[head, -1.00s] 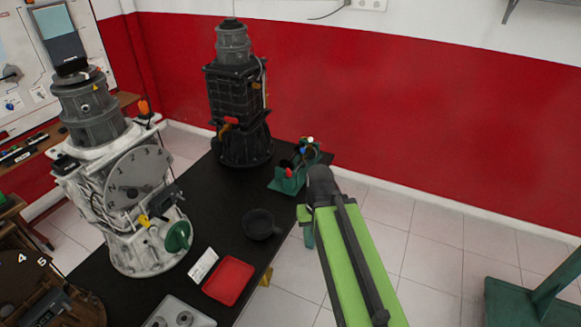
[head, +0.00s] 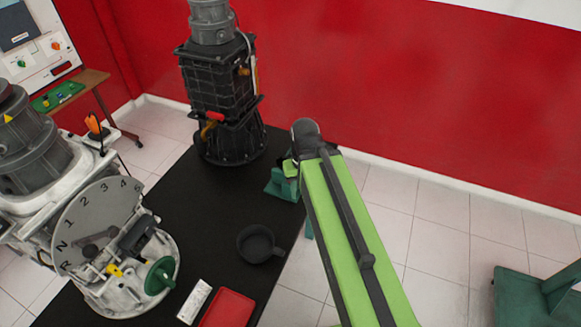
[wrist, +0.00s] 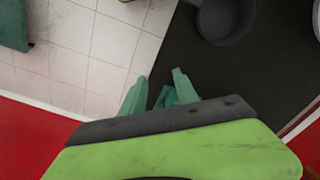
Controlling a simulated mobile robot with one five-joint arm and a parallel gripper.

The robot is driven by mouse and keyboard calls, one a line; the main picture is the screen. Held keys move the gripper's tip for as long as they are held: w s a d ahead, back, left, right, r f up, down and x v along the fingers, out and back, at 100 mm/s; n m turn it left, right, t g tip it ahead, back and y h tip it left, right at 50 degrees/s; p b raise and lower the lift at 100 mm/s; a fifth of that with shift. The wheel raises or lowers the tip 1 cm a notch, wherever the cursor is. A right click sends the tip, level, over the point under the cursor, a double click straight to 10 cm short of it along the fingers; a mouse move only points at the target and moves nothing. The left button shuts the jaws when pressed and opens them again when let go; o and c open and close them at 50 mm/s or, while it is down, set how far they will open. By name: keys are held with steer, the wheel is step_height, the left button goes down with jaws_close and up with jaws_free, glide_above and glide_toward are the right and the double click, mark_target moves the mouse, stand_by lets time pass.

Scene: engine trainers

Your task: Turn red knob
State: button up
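The small teal stand (head: 283,185) sits at the right edge of the black table, mostly behind my arm in the head view. The red knob seen on it earlier is now hidden. My gripper (head: 290,166) is at the far end of my lime-green arm, over or beside the stand; whether it touches cannot be told. A red part (head: 214,116) is also on the black engine.
The black engine trainer (head: 215,85) stands at the back left, the white-grey one (head: 100,220) at the left. A dark pan (head: 258,243), also in the wrist view (wrist: 223,18), and a red tray (head: 228,308) lie on the table (head: 205,220). Tiled floor is right.

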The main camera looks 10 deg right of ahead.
steer(key=w+a+r+n+p, duration=0.2)
steer(key=w+r+p, duration=0.9)
steer(key=w, duration=0.4)
steer(key=f+b, duration=1.8)
steer(key=shift+s+d+f, duration=0.2)
steer(key=shift+s+d, duration=0.15)
steer(key=shift+s, duration=0.05)
steer(key=shift+r, duration=0.1)
jaws_close()
